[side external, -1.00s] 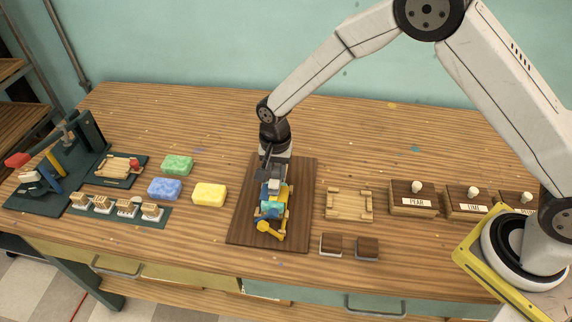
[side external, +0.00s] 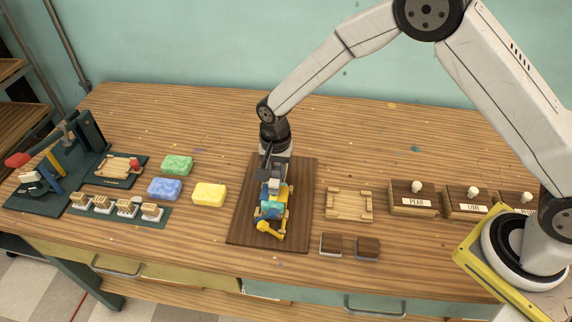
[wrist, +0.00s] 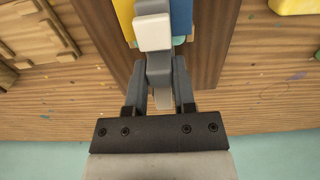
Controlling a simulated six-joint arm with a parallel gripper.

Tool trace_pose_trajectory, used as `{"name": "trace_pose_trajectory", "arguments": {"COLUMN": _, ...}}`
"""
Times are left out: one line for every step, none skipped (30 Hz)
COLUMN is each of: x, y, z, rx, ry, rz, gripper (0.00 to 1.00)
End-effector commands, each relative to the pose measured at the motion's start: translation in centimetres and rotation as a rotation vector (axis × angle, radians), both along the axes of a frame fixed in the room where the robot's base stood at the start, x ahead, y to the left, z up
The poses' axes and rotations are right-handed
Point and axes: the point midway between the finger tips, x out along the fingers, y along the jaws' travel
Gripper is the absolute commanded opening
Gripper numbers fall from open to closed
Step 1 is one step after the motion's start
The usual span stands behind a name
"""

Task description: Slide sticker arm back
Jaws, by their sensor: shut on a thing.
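The sticker device (side external: 272,202), with yellow, blue and teal parts, sits on a dark brown board (side external: 243,232). My gripper (side external: 268,172) is at the device's far end, pointing down. In the wrist view, my gripper (wrist: 163,85) has its two grey fingers closed on either side of a grey arm piece (wrist: 160,72). A white block (wrist: 153,32) sits just beyond the fingers, with yellow and blue parts (wrist: 183,15) beside it. The tips and exact contact are partly hidden.
Green, blue and yellow soaps (side external: 209,194) lie left of the board. A wooden tray (side external: 349,205) and labelled boxes (side external: 414,200) stand right, with two small dark-topped blocks (side external: 367,248) in front. A dark green press (side external: 62,165) stands far left. The back of the table is clear.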

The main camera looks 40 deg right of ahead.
Motion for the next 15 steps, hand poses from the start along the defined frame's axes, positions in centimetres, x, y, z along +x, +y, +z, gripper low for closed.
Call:
{"name": "trace_pose_trajectory", "arguments": {"x": 0.4, "y": -0.3, "z": 0.0, "rx": 0.001, "ry": -0.003, "rz": -0.002, "gripper": 0.0}}
{"name": "trace_pose_trajectory", "arguments": {"x": 0.7, "y": -0.6, "z": 0.0, "rx": 0.001, "ry": -0.002, "rz": -0.002, "gripper": 0.0}}
{"name": "trace_pose_trajectory", "arguments": {"x": 1.1, "y": -0.9, "z": 0.0, "rx": 0.001, "ry": -0.003, "rz": -0.003, "gripper": 0.0}}
{"name": "trace_pose_trajectory", "arguments": {"x": 1.4, "y": -1.2, "z": 0.0, "rx": 0.001, "ry": -0.004, "rz": -0.004, "gripper": 0.0}}
{"name": "trace_pose_trajectory", "arguments": {"x": 1.8, "y": -1.6, "z": 0.0, "rx": 0.001, "ry": -0.003, "rz": -0.005, "gripper": 0.0}}
{"name": "trace_pose_trajectory", "arguments": {"x": 2.3, "y": -2.2, "z": 0.0, "rx": 0.001, "ry": -0.004, "rz": -0.004, "gripper": 0.0}}
{"name": "trace_pose_trajectory", "arguments": {"x": 2.7, "y": -2.6, "z": 0.0, "rx": 0.001, "ry": -0.003, "rz": -0.005, "gripper": 0.0}}
{"name": "trace_pose_trajectory", "arguments": {"x": 3.2, "y": -3.1, "z": 0.0, "rx": 0.001, "ry": -0.004, "rz": -0.005, "gripper": 0.0}}
{"name": "trace_pose_trajectory", "arguments": {"x": 3.7, "y": -3.6, "z": 0.0, "rx": 0.001, "ry": -0.003, "rz": -0.004, "gripper": 0.0}}
{"name": "trace_pose_trajectory", "arguments": {"x": 4.1, "y": -3.9, "z": 0.0, "rx": 0.001, "ry": -0.004, "rz": -0.005, "gripper": 0.0}}
{"name": "trace_pose_trajectory", "arguments": {"x": 4.5, "y": -4.3, "z": 0.0, "rx": 0.001, "ry": -0.004, "rz": -0.005, "gripper": 0.0}}
{"name": "trace_pose_trajectory", "arguments": {"x": 4.9, "y": -4.8, "z": 0.0, "rx": 0.001, "ry": -0.004, "rz": -0.003, "gripper": 0.0}}
{"name": "trace_pose_trajectory", "arguments": {"x": 5.2, "y": -5.0, "z": 0.0, "rx": 0.001, "ry": -0.003, "rz": -0.003, "gripper": 0.0}}
{"name": "trace_pose_trajectory", "arguments": {"x": 5.5, "y": -5.3, "z": 0.0, "rx": 0.001, "ry": -0.004, "rz": -0.004, "gripper": 0.0}}
{"name": "trace_pose_trajectory", "arguments": {"x": 5.8, "y": -5.6, "z": 0.0, "rx": 0.001, "ry": -0.004, "rz": -0.003, "gripper": 0.0}}
